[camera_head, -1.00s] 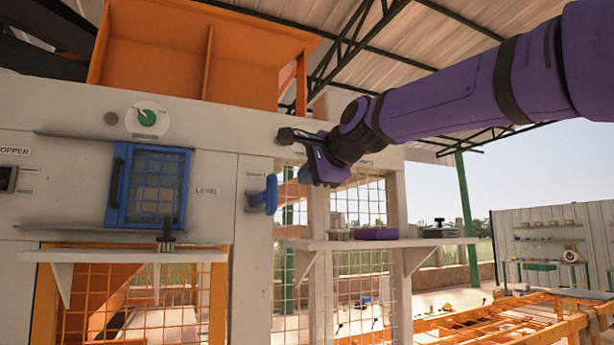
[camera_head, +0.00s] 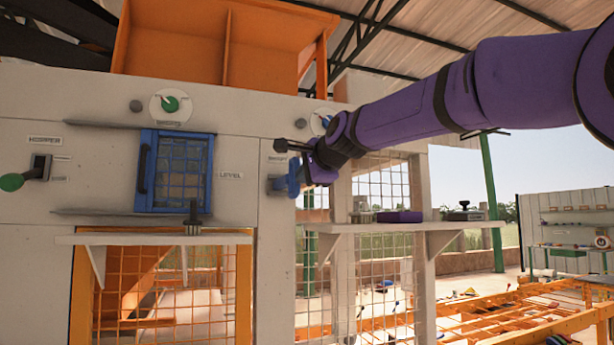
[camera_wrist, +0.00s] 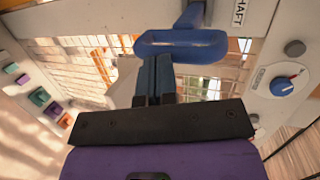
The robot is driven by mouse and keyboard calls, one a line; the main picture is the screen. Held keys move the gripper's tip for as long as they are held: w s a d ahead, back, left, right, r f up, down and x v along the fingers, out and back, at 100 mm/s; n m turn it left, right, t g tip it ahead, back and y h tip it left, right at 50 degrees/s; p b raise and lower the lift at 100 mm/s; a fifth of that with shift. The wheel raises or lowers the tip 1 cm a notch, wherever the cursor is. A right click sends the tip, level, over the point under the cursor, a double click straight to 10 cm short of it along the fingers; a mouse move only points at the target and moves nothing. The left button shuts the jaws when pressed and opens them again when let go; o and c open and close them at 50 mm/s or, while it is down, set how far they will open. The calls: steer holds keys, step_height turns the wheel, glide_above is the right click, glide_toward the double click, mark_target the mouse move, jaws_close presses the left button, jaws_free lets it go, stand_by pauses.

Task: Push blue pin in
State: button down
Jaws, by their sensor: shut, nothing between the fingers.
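The blue pin (camera_head: 279,186) sticks out of the right part of the pale machine panel, beside a small label. In the wrist view its blue loop handle (camera_wrist: 215,47) lies across the picture, with its shank running up to the panel. My gripper (camera_head: 297,178) is at the handle's right side in the head view. In the wrist view my gripper (camera_wrist: 155,62) has its fingers together and empty, with the tips at the near edge of the loop. Whether they touch it, I cannot tell. The handle partly overlaps my fingers in the head view.
A shelf (camera_head: 345,229) with a purple block (camera_head: 400,217) lies below and right of my gripper. A blue-framed mesh door (camera_head: 178,172) is left of the pin. A blue-marked dial (camera_wrist: 282,86) sits near the pin. Wire mesh fills the openings below.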

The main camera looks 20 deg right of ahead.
mark_target(282, 188)
steer(key=w, duration=1.3)
steer(key=shift+w, duration=0.2)
steer(key=shift+r, duration=0.1)
